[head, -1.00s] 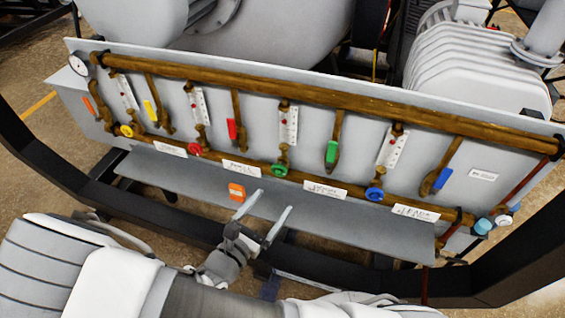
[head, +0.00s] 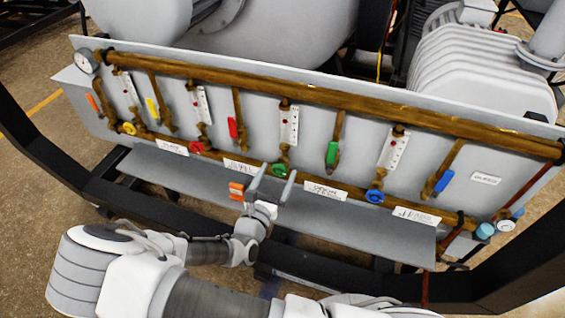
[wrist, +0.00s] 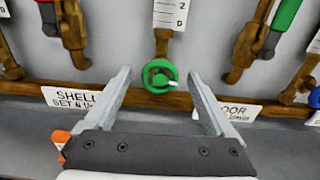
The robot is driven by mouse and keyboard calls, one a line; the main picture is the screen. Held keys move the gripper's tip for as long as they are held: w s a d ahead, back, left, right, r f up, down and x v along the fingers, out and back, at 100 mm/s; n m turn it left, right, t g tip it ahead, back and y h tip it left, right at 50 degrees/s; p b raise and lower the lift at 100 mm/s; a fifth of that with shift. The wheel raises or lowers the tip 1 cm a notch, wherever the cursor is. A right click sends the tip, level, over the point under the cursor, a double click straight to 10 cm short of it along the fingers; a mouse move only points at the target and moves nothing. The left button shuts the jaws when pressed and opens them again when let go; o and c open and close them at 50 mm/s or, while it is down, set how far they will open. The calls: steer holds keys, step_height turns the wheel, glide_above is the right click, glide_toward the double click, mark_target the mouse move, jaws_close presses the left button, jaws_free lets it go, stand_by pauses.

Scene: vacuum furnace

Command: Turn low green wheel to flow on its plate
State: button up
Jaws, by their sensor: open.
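The low green wheel (head: 280,170) sits on the lower brown pipe below a white flow gauge (head: 289,124) with red marks. In the wrist view the green wheel (wrist: 159,76) is centred ahead, with a small white mark on its right side. My gripper (head: 277,172) is open, its fingers reaching toward the wheel, one on each side of it in the wrist view (wrist: 161,76). I see no clear contact. A plate reading "SHELL SET 6 l/min" (wrist: 72,98) is left of the wheel. A "DOOR" plate (wrist: 240,108), partly hidden by a finger, is right of it.
Red (head: 197,148), yellow (head: 128,128) and blue (head: 375,196) wheels sit along the same pipe. A green lever (head: 332,152) hangs right of the gauge. An orange block (head: 237,188) is just left of my gripper. A grey ledge (head: 360,222) runs below the pipe.

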steer(key=x, duration=0.4)
steer(key=shift+w+d, duration=0.1)
steer(key=shift+w, duration=0.2)
steer(key=c, duration=1.4)
steer(key=shift+o, duration=0.2)
